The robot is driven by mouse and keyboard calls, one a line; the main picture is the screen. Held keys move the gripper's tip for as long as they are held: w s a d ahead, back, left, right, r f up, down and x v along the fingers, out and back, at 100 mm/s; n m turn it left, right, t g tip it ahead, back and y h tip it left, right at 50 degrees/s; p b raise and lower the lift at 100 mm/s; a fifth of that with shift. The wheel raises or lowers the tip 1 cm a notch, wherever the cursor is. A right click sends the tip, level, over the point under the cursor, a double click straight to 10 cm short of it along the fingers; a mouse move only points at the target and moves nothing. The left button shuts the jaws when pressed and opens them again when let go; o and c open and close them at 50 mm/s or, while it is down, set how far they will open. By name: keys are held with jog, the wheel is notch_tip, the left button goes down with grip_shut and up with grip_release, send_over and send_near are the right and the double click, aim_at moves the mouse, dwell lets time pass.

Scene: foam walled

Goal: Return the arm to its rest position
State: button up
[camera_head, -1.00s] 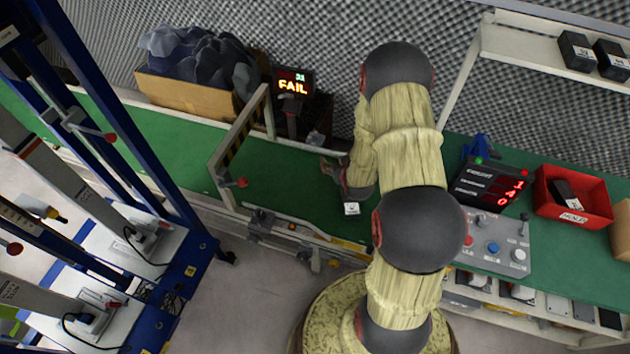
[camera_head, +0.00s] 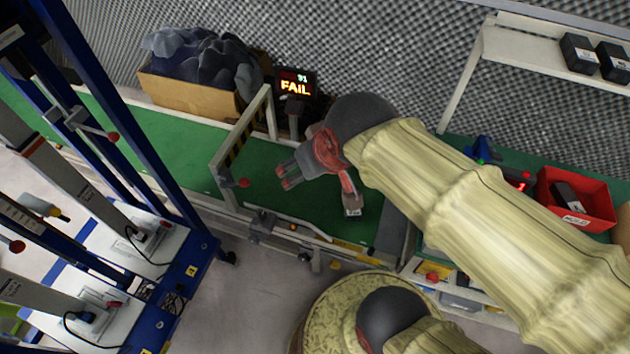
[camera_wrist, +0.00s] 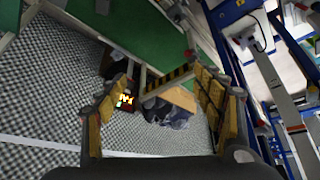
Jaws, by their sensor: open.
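My gripper (camera_head: 290,176) is above the green bench (camera_head: 376,214) in the head view, pointing left and a little down. In the wrist view its two yellow-padded fingers (camera_wrist: 160,105) stand wide apart with nothing between them. My arm stretches from the lower right toward the bench and hides part of the bench and the control panel.
A gate frame (camera_head: 226,190) stands left of the gripper. A FAIL display (camera_head: 294,83) and a cardboard box (camera_head: 190,95) of dark foam stand behind. A red bin (camera_head: 580,205) and shelf (camera_head: 530,55) are at right. Blue racks (camera_head: 150,200) fill the left.

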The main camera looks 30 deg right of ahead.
jog(key=s, duration=0.1)
jog(key=s+a, duration=0.1)
jog(key=s, duration=0.2)
jog(key=shift+s+a+r, duration=0.2)
jog(key=shift+s+r, duration=0.1)
jog(key=shift+r, duration=0.05)
